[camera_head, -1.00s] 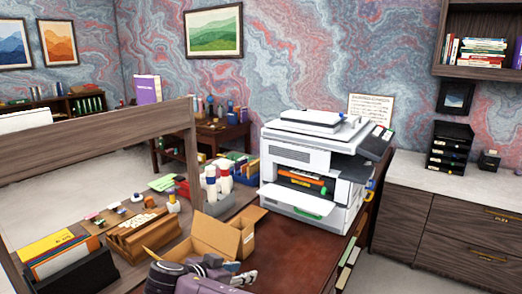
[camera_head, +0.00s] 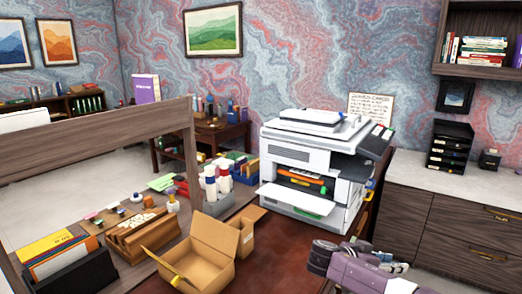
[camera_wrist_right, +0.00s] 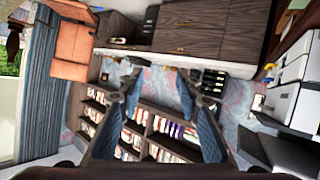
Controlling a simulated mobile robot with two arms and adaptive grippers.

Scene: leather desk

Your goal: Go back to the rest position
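My right gripper (camera_head: 388,262) is at the lower right of the head view, over the front right of the desk, with its purple arm below it. In the right wrist view the two fingers of this gripper (camera_wrist_right: 162,76) are spread apart. Nothing is between them. My left gripper is not in view.
An open cardboard box (camera_head: 205,262) stands on the desk (camera_head: 275,255), left of my right arm. A white printer (camera_head: 315,165) stands behind. A wooden card organizer (camera_head: 142,235) and a file holder (camera_head: 65,258) are at left. A drawer cabinet (camera_head: 455,225) is at right.

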